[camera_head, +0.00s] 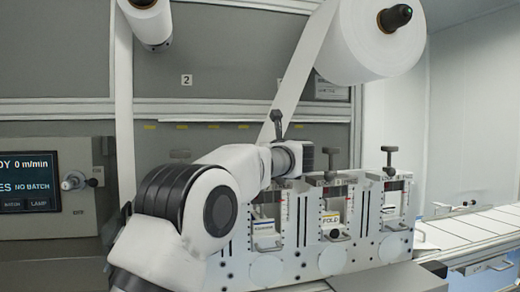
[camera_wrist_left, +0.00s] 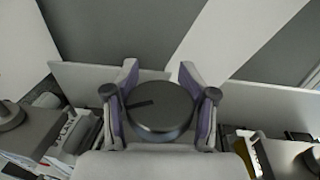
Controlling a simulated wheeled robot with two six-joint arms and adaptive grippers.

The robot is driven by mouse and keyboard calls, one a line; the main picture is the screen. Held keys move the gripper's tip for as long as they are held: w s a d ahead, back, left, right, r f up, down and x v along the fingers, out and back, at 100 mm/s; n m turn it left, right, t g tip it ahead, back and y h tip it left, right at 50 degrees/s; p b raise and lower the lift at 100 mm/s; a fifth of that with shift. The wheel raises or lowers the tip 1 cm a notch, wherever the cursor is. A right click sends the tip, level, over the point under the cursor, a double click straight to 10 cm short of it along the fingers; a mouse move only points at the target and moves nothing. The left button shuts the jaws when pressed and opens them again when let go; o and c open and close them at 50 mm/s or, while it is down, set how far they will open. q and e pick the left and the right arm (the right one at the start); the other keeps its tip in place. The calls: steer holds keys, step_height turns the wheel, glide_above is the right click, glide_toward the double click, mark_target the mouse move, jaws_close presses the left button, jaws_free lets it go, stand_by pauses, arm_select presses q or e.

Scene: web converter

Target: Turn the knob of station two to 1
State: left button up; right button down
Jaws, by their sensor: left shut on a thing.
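A round black knob (camera_wrist_left: 160,108) with a dark line on its face sits between the fingers of my left gripper (camera_wrist_left: 159,82) in the left wrist view. The line runs from near the middle toward the left. The gripper is shut on the knob, with one finger on each side. In the head view my left arm reaches across the left part of the station row, and the gripped knob and fingertips are hidden there. A panel marked 2 (camera_head: 186,80) is on the back wall. I cannot read any scale around the knob. My right gripper is not in view.
A screen (camera_head: 27,182) stands at left and a conveyor (camera_head: 470,230) at right.

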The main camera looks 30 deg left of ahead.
arm_select(q)
steer(key=shift+f, duration=0.2)
steer(key=o, duration=1)
steer(key=shift+w, duration=0.1)
steer(key=shift+c, duration=0.2)
steer(key=shift+d+r, duration=0.1)
steer(key=shift+r, duration=0.05)
steer(key=v, duration=1.2)
